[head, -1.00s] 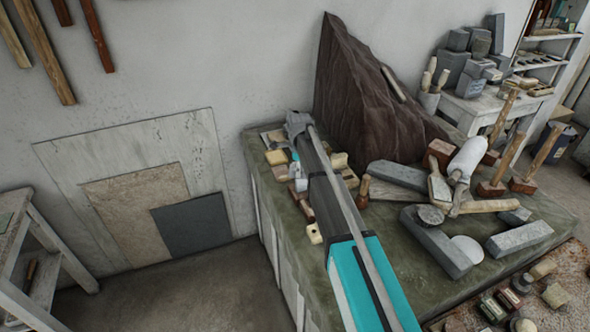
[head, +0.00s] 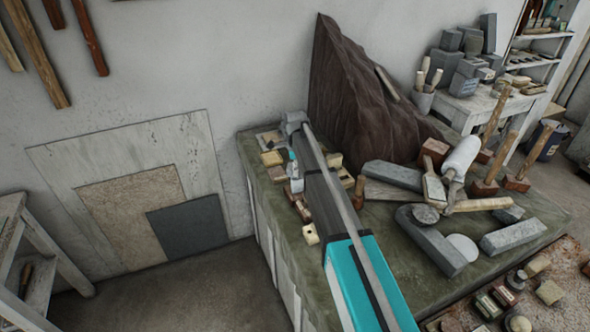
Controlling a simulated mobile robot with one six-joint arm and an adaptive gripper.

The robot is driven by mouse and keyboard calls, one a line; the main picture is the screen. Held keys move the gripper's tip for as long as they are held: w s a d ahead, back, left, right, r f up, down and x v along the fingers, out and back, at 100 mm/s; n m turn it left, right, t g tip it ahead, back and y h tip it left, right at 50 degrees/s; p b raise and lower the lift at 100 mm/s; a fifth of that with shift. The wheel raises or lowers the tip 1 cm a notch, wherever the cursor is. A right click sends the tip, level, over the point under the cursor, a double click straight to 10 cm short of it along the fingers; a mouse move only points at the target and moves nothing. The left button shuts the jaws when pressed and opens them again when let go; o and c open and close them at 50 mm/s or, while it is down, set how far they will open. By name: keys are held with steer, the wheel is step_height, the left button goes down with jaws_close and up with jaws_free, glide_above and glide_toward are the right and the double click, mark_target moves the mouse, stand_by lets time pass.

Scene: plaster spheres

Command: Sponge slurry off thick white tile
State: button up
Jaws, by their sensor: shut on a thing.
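My arm reaches from the lower right over the dark green bench top (head: 300,255), and its far grey end (head: 293,122) is above the bench's back left part. The gripper cannot be made out; the arm hides that area, so what it holds does not show. Small yellowish blocks (head: 271,158), possibly sponges, lie left of the arm's end. A small whitish item with a teal part (head: 294,170) shows beside the arm; I cannot tell what it is. I cannot pick out a thick white tile or any slurry on it.
A tall dark brown rough mass (head: 365,95) stands behind the arm. Grey stone blocks (head: 430,240), mallets (head: 485,187) and a white disc (head: 463,247) crowd the bench's right side. Flat panels (head: 130,205) lean on the wall. The floor (head: 170,285) left of the bench is clear.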

steer(key=shift+f+b, duration=0.6)
stand_by(0.7)
steer(key=shift+d, duration=0.1)
steer(key=shift+s+d+r, duration=0.1)
steer(key=shift+d, duration=0.3)
steer(key=shift+d, duration=0.1)
steer(key=shift+s+d, duration=0.1)
steer(key=shift+d, duration=0.35)
steer(key=shift+a, duration=0.1)
stand_by(0.4)
steer(key=shift+a, duration=1)
